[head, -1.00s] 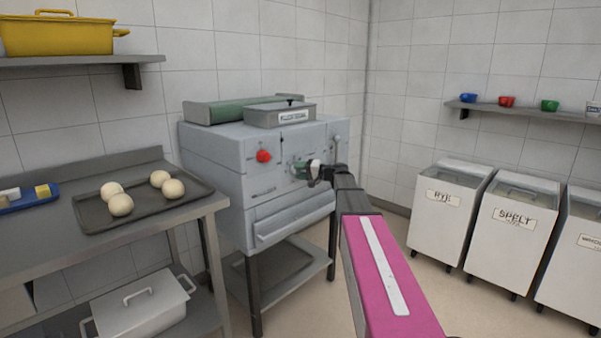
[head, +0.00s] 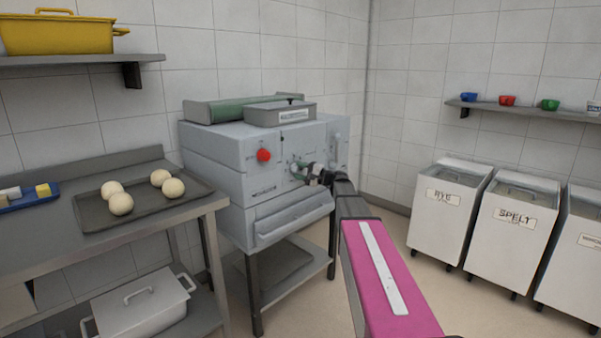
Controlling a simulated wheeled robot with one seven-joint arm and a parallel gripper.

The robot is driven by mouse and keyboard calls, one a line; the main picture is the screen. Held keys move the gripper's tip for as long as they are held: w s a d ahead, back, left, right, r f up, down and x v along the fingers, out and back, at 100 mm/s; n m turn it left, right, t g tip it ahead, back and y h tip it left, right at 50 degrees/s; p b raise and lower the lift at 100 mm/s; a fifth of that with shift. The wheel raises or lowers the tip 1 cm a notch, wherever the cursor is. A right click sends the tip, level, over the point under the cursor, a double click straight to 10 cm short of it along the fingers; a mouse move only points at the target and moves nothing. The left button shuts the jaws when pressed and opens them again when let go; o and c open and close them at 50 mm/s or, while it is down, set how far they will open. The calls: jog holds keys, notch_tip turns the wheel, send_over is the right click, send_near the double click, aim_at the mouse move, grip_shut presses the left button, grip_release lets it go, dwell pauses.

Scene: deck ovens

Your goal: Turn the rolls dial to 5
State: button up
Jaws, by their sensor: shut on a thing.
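The grey machine (head: 225,165) stands on a dark stand left of centre. A red dial (head: 264,155) is on the left of its front face. My gripper (head: 304,170) is at the front face, right of the red dial, shut on a small dial (head: 296,167) there. The gripper hides much of this dial and its scale. The lettering beside the dials is too small to read, so I cannot tell its setting.
A steel table (head: 40,240) at the left bears a dark tray (head: 95,214) with dough balls and a blue tray (head: 30,203). White flour bins (head: 440,228) line the right wall below a shelf (head: 525,110). Floor between machine and bins is open.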

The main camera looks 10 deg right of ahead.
jog(key=shift+r, duration=0.2)
jog(key=o, duration=0.9)
jog(key=shift+a, duration=0.1)
jog(key=shift+c, duration=0.2)
jog(key=shift+f, duration=0.1)
jog(key=shift+d, duration=0.2)
jog(key=v, duration=1)
jog(key=shift+d, duration=0.2)
jog(key=shift+s, duration=0.1)
